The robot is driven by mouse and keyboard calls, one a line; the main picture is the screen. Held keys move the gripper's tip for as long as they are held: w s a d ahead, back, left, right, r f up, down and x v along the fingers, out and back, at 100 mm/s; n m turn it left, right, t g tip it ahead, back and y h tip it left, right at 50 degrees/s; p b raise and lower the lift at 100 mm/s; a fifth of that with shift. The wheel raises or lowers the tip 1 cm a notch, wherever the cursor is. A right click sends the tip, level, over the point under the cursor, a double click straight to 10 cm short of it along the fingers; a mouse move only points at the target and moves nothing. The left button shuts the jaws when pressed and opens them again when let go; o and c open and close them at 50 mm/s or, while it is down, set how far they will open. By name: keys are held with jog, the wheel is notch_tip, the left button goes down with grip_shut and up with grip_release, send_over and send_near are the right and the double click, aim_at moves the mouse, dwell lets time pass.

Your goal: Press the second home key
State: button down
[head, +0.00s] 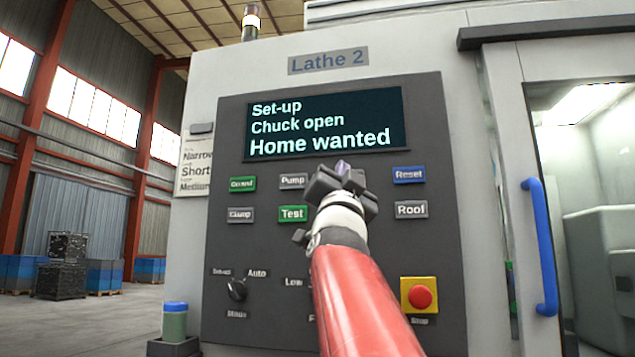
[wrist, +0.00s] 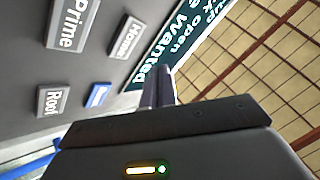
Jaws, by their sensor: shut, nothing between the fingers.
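The Home key (wrist: 126,38) is a grey key with white lettering, seen in the wrist view just under the panel's screen. It is the only Home key I can read. In the head view my gripper covers its place, between the Pump and Reset keys. My gripper (head: 343,168) is shut and empty, in front of the panel just below the screen. In the wrist view its closed fingers (wrist: 157,72) appear against the screen's lower edge, to the right of and below the Home key. I cannot tell whether the fingertips touch the panel.
The screen (head: 325,124) reads "Set-up, Chuck open, Home wanted" under a "Lathe 2" plate (head: 328,60). A red stop button (head: 420,297) sits lower right.

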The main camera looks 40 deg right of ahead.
jog(key=shift+w+d, duration=1.35)
jog(key=shift+d, duration=0.25)
dwell(0.9)
jog(key=shift+w+d, duration=0.3)
jog(key=shift+w+d+p, duration=0.2)
jog(key=shift+d+p, duration=0.1)
dwell(0.6)
jog(key=shift+s+a, duration=0.1)
dwell(0.4)
jog(key=shift+s+a, duration=0.4)
jog(key=shift+a, duration=0.1)
jog(key=s+a+b, duration=0.1)
jog(key=s+a, duration=0.2)
jog(key=shift+s+a, duration=0.1)
jog(key=shift+a, duration=0.3)
